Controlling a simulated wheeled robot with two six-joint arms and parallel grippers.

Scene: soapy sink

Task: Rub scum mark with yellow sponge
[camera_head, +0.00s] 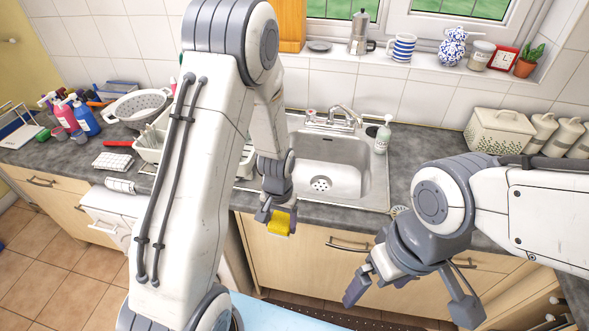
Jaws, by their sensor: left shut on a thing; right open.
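The yellow sponge (279,225) is held in my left gripper (278,217), which is shut on it. The gripper points down, in front of the counter's front edge and the sink's lower left corner in the picture. The steel sink (374,180) has an open, empty-looking basin with a drain (321,184). I cannot make out a scum mark on it. My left arm hides part of the sink's left side. My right gripper (409,298) is open and empty, in front of the cabinets at the lower right.
A tap (345,114) stands behind the basin, with a soap bottle (383,134) at its right. A colander (138,105) and several coloured bottles crowd the left counter. A white lidded box (505,132) and canisters stand at the right. The counter right of the sink has bare room.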

